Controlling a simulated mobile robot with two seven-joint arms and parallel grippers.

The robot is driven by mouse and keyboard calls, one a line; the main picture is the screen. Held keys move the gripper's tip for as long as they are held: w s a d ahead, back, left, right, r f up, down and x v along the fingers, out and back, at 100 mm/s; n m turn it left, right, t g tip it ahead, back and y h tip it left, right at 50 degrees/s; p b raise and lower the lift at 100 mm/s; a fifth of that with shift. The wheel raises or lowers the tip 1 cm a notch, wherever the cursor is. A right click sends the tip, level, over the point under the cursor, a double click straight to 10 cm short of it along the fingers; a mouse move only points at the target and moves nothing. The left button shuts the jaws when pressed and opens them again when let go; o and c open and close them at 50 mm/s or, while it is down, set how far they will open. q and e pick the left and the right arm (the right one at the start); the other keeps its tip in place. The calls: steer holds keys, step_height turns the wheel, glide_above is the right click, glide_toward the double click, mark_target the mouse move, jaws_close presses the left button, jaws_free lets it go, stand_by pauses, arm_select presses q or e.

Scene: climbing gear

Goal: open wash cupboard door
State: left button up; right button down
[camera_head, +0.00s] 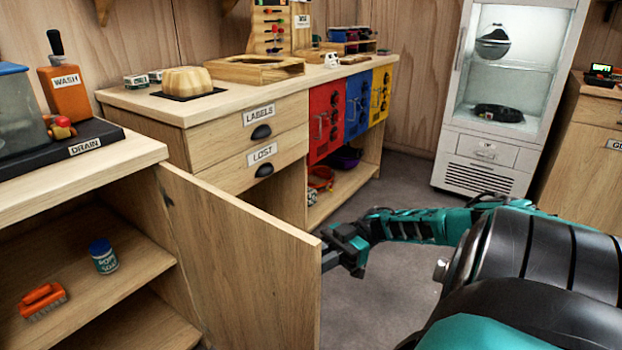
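The wash cupboard door (240,265) is a plain wooden panel at the lower left middle. It stands swung out from the cupboard's right side, and the cupboard's inside shows. The wash cupboard (80,185) has a drain tray and a bottle labelled WASH on top. My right gripper (330,258) is at the free edge of the door, on its outer side. Its fingertips are partly hidden behind the door, so I cannot tell whether they are open or shut, or whether they touch a handle. My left gripper is not in view.
Inside the cupboard, a blue-capped tub (104,257) and an orange brush (42,301) sit on the shelf. A drawer counter (150,108) stands behind the door. A glass-door cabinet (510,75) stands at the back right. Grey floor (395,275) is clear right of the door.

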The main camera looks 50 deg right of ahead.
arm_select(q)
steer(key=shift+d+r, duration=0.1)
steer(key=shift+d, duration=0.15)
arm_select(e)
steer(key=shift+d+f, duration=0.1)
steer(key=shift+d, duration=0.25)
steer(key=shift+s, duration=0.1)
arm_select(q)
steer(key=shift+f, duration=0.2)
arm_select(e)
steer(key=c, duration=1.2)
jaws_free()
steer(key=shift+c, duration=0.2)
arm_select(q)
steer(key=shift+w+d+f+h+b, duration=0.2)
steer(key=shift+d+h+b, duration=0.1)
steer(key=shift+b, duration=0.8)
arm_select(e)
steer(key=v, duration=0.7)
steer(key=shift+d, duration=0.25)
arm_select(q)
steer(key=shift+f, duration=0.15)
